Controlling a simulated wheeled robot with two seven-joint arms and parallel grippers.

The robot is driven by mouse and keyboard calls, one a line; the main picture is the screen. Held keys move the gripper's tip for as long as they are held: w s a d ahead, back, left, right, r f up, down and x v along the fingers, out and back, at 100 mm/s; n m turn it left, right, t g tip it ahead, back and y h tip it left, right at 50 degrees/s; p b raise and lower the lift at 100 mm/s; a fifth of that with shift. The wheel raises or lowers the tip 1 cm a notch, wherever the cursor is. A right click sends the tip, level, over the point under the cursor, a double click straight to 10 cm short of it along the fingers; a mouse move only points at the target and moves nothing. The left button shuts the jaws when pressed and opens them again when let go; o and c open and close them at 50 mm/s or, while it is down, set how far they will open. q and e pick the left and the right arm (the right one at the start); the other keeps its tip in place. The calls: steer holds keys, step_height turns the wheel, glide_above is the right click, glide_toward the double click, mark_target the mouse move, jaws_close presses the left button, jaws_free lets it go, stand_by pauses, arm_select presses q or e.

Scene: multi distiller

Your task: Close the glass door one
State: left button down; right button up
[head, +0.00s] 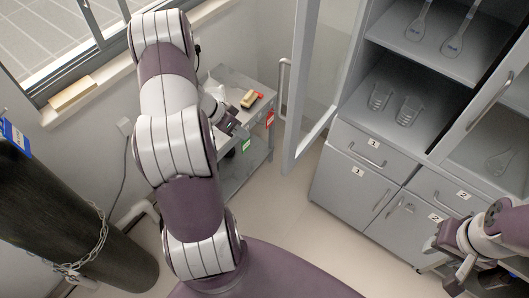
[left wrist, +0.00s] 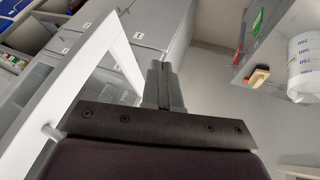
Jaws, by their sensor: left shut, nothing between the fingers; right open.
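Glass door one (head: 299,90) stands open at the left of the cabinet, with its light frame and bar handle (head: 284,88) toward my left arm. In the left wrist view the door's pale frame (left wrist: 96,62) runs along the left, close beside my gripper. My left gripper (head: 236,127) is over the side trolley, left of the door and apart from its handle in the head view. Its fingers (left wrist: 163,84) are shut and empty in the left wrist view. My right gripper (head: 452,268) is open at the lower right, in front of the lower cabinet.
The trolley (head: 229,74) holds a yellow-and-dark item (head: 250,99) and stands against the wall. A second glass door (head: 497,95) is at the right. Glassware (head: 408,108) stands on the cabinet shelves. A dark gas cylinder (head: 60,220) is at the left. Floor (head: 285,215) before the drawers is clear.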

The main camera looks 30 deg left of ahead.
arm_select(q)
steer(key=w+d+f, duration=0.1)
steer(key=d+f, duration=0.2)
steer(key=d, duration=0.2)
steer(key=w+d+f+h, duration=0.1)
steer(key=d+f, duration=0.3)
steer(key=d, duration=0.2)
steer(key=shift+w+d+n+p, duration=0.15)
steer(key=shift+w+n+p, duration=0.1)
steer(key=shift+n+p, duration=0.15)
